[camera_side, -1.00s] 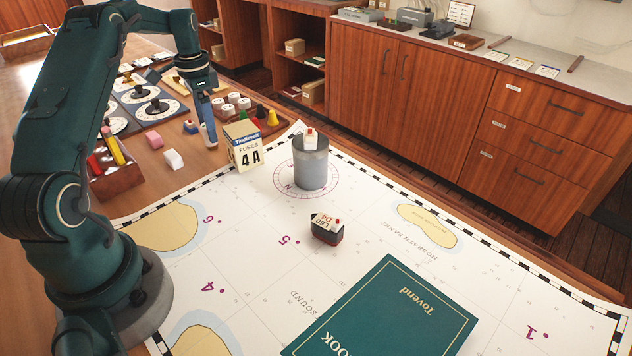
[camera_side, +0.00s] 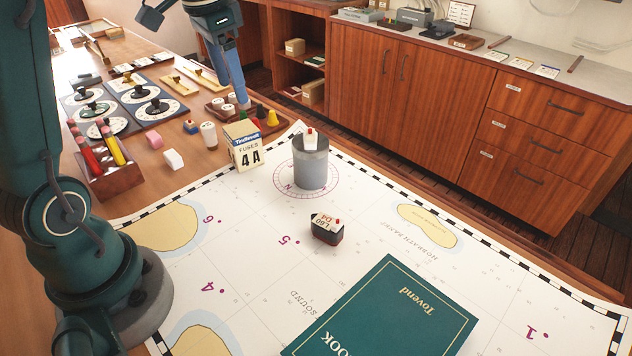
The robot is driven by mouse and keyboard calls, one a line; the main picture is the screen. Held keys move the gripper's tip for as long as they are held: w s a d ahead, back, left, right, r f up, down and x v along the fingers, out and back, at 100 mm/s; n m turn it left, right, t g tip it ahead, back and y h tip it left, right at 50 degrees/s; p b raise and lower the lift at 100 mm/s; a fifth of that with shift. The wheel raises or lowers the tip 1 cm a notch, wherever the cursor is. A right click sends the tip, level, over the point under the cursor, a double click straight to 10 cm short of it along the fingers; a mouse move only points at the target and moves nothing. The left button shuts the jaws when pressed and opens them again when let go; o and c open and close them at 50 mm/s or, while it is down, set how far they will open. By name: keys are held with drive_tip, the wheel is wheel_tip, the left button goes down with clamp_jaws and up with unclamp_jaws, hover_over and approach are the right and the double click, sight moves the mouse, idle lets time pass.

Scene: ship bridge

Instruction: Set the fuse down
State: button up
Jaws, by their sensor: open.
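A white cylindrical fuse (camera_side: 209,134) stands upright on the wooden table, left of the yellow and white fuse box (camera_side: 244,145) marked "FUSES 4A". Similar white fuses (camera_side: 220,104) stand in a wooden tray behind the box. My gripper (camera_side: 243,103) is open, with its fingertips low over the tray at the fuses there. It is apart from the standing fuse, behind and to its right. The fingers hide part of the tray and some of its fuses, and I cannot see anything held.
A grey cylinder (camera_side: 311,166) with a white piece on top stands on the chart (camera_side: 370,260). A small boat-like block (camera_side: 327,229) and a green book (camera_side: 385,315) lie nearer. Dials (camera_side: 135,104), a white block (camera_side: 173,159) and a wooden rack (camera_side: 118,180) are to the left.

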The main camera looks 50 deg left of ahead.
drive_tip(key=s+d+f+n+t+h, duration=0.1)
drive_tip(key=s+d+f+t, duration=0.1)
drive_tip(key=s+d, duration=1.1)
drive_tip(key=shift+s+d+f+t, duration=0.3)
drive_tip(key=shift+s+d+t, duration=0.05)
drive_tip(key=shift+d+t, duration=0.4)
